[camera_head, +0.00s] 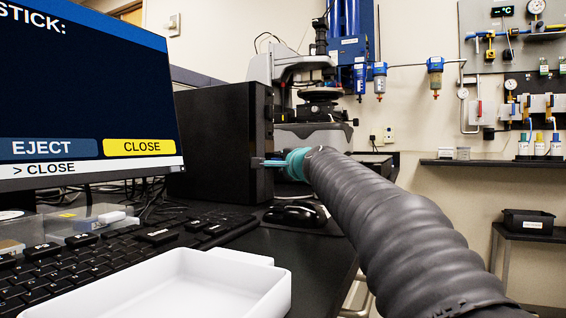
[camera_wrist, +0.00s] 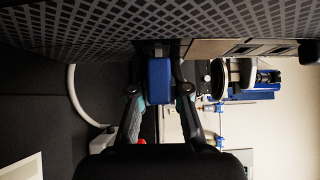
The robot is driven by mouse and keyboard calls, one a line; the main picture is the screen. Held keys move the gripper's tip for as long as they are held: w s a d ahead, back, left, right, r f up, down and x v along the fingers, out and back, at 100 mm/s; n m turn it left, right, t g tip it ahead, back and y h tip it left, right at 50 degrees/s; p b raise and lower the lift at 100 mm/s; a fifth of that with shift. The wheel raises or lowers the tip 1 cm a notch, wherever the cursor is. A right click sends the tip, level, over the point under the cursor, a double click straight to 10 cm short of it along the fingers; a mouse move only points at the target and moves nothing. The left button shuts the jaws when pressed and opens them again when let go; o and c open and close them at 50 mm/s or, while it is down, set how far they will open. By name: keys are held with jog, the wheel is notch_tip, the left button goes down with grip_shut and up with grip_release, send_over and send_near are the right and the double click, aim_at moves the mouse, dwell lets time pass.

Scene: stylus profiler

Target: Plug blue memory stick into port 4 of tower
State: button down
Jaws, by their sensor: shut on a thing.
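The black tower (camera_head: 215,140) stands behind the keyboard, beside the monitor. Its perforated panel fills the top of the wrist view (camera_wrist: 130,20). My gripper (camera_head: 264,163) is at the tower's right-hand face, its tips up against that face or very near it. In the wrist view my gripper (camera_wrist: 158,90) is shut on the blue memory stick (camera_wrist: 158,75), one finger on each side. The stick's far end meets the tower's edge. I cannot tell how deep it sits or which port it faces; the port numbers are not readable.
The monitor (camera_head: 80,90) shows EJECT and a yellow CLOSE button. A white tray (camera_head: 180,285), keyboard (camera_head: 60,265) and black mouse (camera_head: 295,213) lie on the desk below. A microscope-like instrument (camera_head: 315,110) stands behind my gripper.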

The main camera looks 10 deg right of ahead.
jog(key=shift+a+f, duration=0.15)
jog(key=shift+a, duration=0.2)
dwell(0.5)
jog(key=shift+s+d+f+b, duration=0.1)
jog(key=shift+s+d+b, duration=0.1)
jog(key=shift+b, duration=0.1)
jog(key=shift+s+d, duration=0.1)
jog(key=shift+d, duration=0.1)
jog(key=shift+s+d+b, duration=0.3)
jog(key=shift+b, duration=0.1)
jog(key=shift+d+r, duration=0.2)
jog(key=shift+d, duration=0.05)
jog(key=shift+w, duration=0.1)
dwell(0.8)
jog(key=shift+w+a, duration=0.45)
jog(key=shift+a, duration=0.15)
dwell(0.3)
jog(key=shift+a+p, duration=0.15)
jog(key=shift+p, duration=0.15)
dwell(0.9)
